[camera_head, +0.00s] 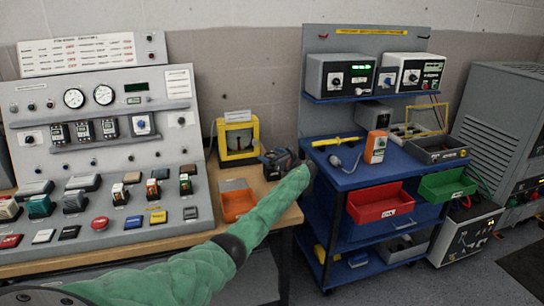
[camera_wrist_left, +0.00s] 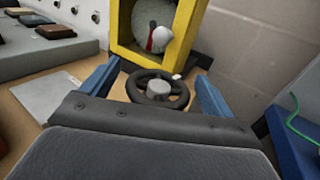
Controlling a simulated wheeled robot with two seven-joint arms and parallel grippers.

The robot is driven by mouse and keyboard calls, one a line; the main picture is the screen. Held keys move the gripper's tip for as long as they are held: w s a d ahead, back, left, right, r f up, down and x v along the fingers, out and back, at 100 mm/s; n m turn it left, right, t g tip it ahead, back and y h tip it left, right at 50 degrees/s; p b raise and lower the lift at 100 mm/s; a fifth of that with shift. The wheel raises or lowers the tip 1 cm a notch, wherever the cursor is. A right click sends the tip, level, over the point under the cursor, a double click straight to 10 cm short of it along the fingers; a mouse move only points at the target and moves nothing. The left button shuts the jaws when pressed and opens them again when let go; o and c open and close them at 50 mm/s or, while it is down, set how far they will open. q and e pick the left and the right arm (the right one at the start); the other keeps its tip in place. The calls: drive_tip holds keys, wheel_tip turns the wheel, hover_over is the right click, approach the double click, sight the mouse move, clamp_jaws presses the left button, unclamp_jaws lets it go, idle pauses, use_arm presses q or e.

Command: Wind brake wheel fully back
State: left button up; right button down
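The brake wheel (camera_wrist_left: 158,90) is a small black handwheel with a grey hub and a white mark on its rim, seen in the left wrist view. It sits in front of a yellow-framed unit (camera_wrist_left: 124,30), which holds a pale disc with a red and white part. My left gripper (camera_wrist_left: 159,76) is open, its blue fingers on either side of the wheel, with small gaps seeming to show. In the head view my left gripper (camera_head: 280,161) is at the bench's right end, right of the yellow-framed unit (camera_head: 238,140), and largely hides the wheel. My right gripper is not in view.
An orange tray (camera_head: 238,203) lies on the wooden bench (camera_head: 180,236) near my left forearm. The grey control console (camera_head: 95,150) stands left. A blue cart (camera_head: 350,178) with red and green bins stands close on the right.

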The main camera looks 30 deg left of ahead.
use_arm(q)
drive_tip(key=shift+d, duration=0.25)
drive_tip(key=s+d+b, duration=0.1)
drive_tip(key=d, duration=0.6)
drive_tip(key=shift+s+b, duration=0.25)
drive_tip(key=shift+b, duration=0.05)
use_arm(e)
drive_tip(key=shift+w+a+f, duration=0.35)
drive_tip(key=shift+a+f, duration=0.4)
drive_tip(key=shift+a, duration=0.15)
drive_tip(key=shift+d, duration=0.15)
